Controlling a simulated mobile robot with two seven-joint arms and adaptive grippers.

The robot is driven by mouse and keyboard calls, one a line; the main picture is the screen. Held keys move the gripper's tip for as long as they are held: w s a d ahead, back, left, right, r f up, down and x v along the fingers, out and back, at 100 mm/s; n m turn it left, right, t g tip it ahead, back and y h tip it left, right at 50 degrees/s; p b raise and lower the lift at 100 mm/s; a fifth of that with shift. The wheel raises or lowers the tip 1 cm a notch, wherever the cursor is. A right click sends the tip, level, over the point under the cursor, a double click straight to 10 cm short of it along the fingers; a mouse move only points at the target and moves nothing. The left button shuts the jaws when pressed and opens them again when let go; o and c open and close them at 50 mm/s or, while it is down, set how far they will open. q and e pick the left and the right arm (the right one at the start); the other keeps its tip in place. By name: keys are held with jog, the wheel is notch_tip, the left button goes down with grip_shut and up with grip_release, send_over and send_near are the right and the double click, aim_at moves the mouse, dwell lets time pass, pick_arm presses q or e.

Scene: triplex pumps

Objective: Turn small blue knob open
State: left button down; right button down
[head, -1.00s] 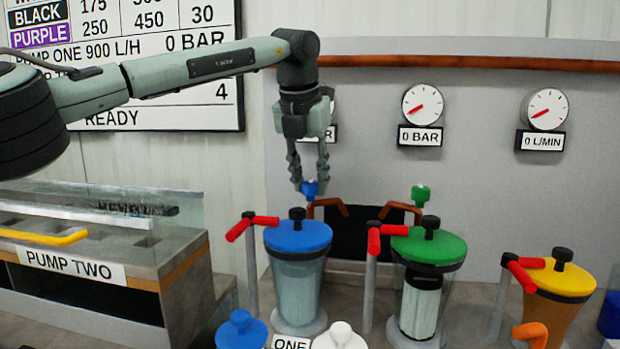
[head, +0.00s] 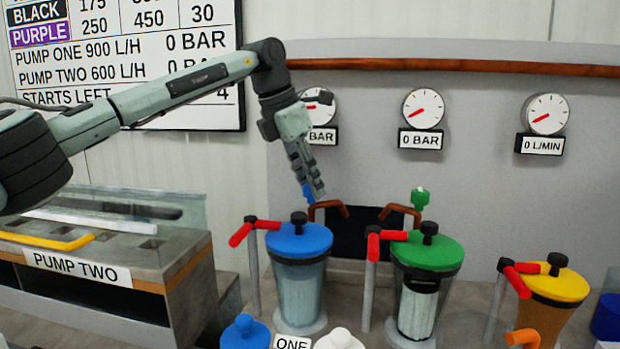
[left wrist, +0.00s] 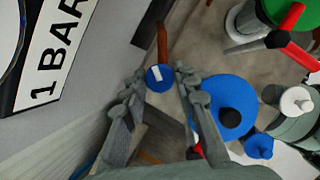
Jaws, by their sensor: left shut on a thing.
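The small blue knob (head: 307,190) sits above the large blue-lidded canister, at the brown pipe on the panel. My left gripper (head: 311,191) comes down to it at a slant from the upper left and is shut on it. Its fingers partly hide the knob in the head view. In the left wrist view the blue knob (left wrist: 153,84), with a white bar across its face, lies between the two fingertips (left wrist: 159,85). How far the knob is turned is hard to tell. My right gripper is in neither view.
A green knob (head: 420,198) stands right of the blue one. Below are canisters with blue (head: 299,240), green (head: 428,254) and yellow (head: 553,287) lids, with red-handled levers beside them. Gauges (head: 424,108) hang on the panel behind. The pump two bench (head: 105,285) is at left.

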pick_arm(q)
jog(key=m+g, duration=0.1)
jog(key=m, duration=0.3)
jog(key=shift+w+r+m+g+h, duration=0.1)
jog(key=shift+w+m+g+h, duration=0.1)
jog(key=shift+m+g+h, duration=0.15)
jog(key=shift+m+g, duration=0.65)
jog(key=shift+m, duration=0.9)
jog(key=shift+a+m, duration=0.1)
jog(key=shift+m, duration=0.4)
jog(key=c, duration=1.2)
grip_release()
